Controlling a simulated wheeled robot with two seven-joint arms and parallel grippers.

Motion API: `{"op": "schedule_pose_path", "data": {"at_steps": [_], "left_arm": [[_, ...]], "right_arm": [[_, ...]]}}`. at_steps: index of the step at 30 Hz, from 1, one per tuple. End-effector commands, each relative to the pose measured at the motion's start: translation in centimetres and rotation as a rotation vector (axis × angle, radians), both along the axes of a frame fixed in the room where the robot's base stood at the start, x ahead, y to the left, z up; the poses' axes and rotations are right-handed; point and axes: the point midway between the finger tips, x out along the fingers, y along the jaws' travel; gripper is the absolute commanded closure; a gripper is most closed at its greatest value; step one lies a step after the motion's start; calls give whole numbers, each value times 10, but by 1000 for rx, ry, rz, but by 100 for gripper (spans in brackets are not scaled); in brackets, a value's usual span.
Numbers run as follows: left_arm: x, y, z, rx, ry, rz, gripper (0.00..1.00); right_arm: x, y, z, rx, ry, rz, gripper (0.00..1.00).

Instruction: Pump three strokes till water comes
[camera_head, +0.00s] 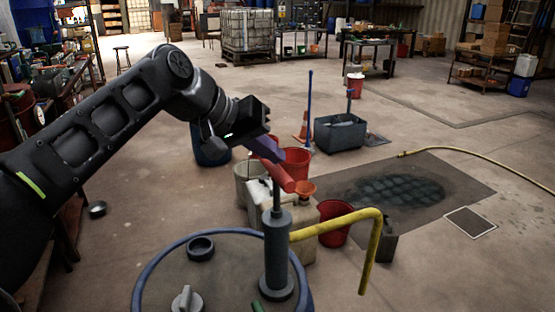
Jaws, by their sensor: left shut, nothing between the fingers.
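A hand pump (277,250) stands upright on the lid of a blue-rimmed drum (222,270) at the bottom centre. Its thin rod rises to a red handle (279,176), which is tilted in the picture. A yellow spout (340,222) runs right from the pump and bends down at its end. I see no water at the spout's end. My left gripper (270,150) is just above the upper end of the handle. Its fingers are shut with nothing between them; whether they touch the handle I cannot tell. My right gripper is out of view.
Red buckets (335,235), a pale canister (316,205) and a grey bin (340,132) stand behind the pump. A dark wet patch (400,191) and a yellow hose (480,158) lie on the floor at right. A workbench stands at far left. The floor at front right is clear.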

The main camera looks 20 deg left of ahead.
Motion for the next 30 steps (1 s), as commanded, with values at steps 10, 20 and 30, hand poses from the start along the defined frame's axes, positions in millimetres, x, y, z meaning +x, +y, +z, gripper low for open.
{"op": "schedule_pose_path", "data": {"at_steps": [10,20,30], "left_arm": [[0,0,-6,0,2,-1,100],[0,0,-10,1,3,-1,100],[0,0,-14,1,3,-1,100]], "right_arm": [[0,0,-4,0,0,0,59],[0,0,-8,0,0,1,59],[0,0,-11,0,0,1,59]]}}
